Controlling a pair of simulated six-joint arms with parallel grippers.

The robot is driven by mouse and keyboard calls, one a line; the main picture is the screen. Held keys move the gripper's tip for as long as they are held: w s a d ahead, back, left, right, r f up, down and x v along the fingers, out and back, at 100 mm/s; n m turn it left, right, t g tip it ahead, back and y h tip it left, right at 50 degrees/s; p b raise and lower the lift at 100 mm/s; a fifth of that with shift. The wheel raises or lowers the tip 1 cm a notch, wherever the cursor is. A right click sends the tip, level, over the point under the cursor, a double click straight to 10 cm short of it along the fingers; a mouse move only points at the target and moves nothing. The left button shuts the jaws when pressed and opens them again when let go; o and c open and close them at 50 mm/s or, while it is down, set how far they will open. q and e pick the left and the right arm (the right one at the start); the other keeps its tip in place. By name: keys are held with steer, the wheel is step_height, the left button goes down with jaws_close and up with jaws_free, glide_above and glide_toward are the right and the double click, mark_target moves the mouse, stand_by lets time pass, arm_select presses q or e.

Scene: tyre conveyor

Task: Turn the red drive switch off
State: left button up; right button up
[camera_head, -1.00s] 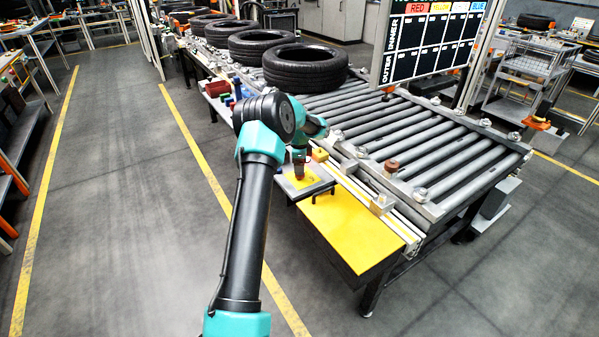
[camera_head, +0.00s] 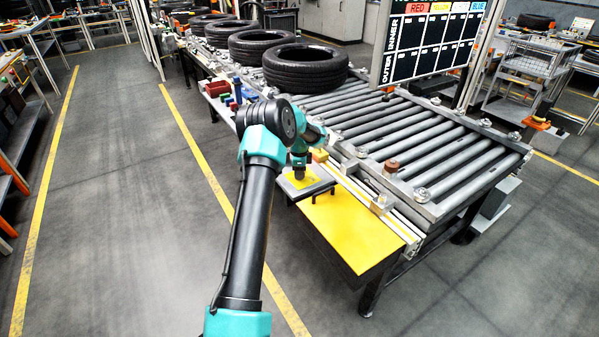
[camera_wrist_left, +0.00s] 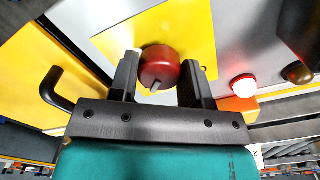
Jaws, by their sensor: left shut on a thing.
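The red drive switch (camera_wrist_left: 160,66) is a round red knob on a yellow plate (camera_wrist_left: 112,42), seen in the left wrist view. My left gripper (camera_wrist_left: 157,76) is shut on the knob, one dark finger on each side of it. My right gripper is not in view.
A dark bar handle (camera_wrist_left: 58,88) stands beside the panel. A lit red button (camera_wrist_left: 243,86) and a brownish knob (camera_wrist_left: 297,72) are on the other side. The roller conveyor (camera_head: 420,150) with several tyres (camera_head: 303,66) runs behind, and a yellow plate (camera_head: 350,225) lies in front.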

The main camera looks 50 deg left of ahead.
arm_select(q)
steer(key=shift+c, duration=1)
steer(key=shift+n, duration=0.4)
steer(key=n, duration=0.3)
steer(key=shift+n, duration=0.3)
steer(key=n, duration=0.9)
steer(key=shift+d, duration=0.1)
steer(key=n, duration=0.4)
steer(key=shift+n, duration=0.4)
